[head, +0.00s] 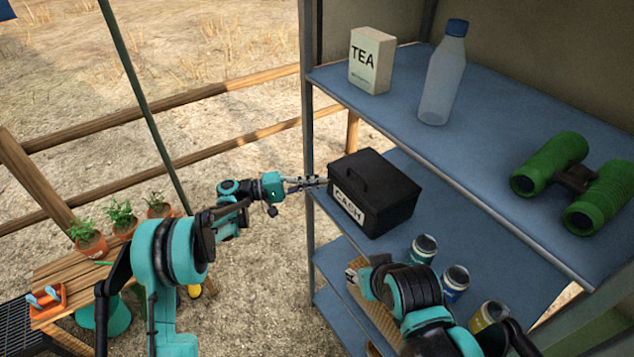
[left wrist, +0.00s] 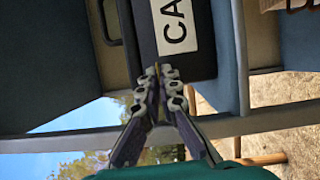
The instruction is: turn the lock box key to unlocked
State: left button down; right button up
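The black lock box (head: 385,185), with a handle on its lid and a white CASH label (head: 348,207), stands on the middle blue shelf. My left gripper (head: 324,183) reaches it from the left, its fingertips at the box's left front side. In the left wrist view the box (left wrist: 200,62) appears turned sideways. There the fingers of my left gripper (left wrist: 160,71) come together on a small yellowish piece, the key (left wrist: 157,67), mostly hidden between the tips. Which way the key points cannot be told. My right arm shows at the lower right; its gripper cannot be made out.
The upper shelf (head: 450,150) holds a tea box (head: 371,61), a bottle (head: 443,75) and green binoculars (head: 573,182). Several cans (head: 455,284) stand below, near my right arm. A shelf post (head: 308,130) rises close to my left gripper. Potted plants stand at left.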

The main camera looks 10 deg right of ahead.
pick_arm(q)
jog(key=c, duration=1.8)
grip_release()
jog(key=a, duration=1.2)
jog(key=shift+f, duration=0.15)
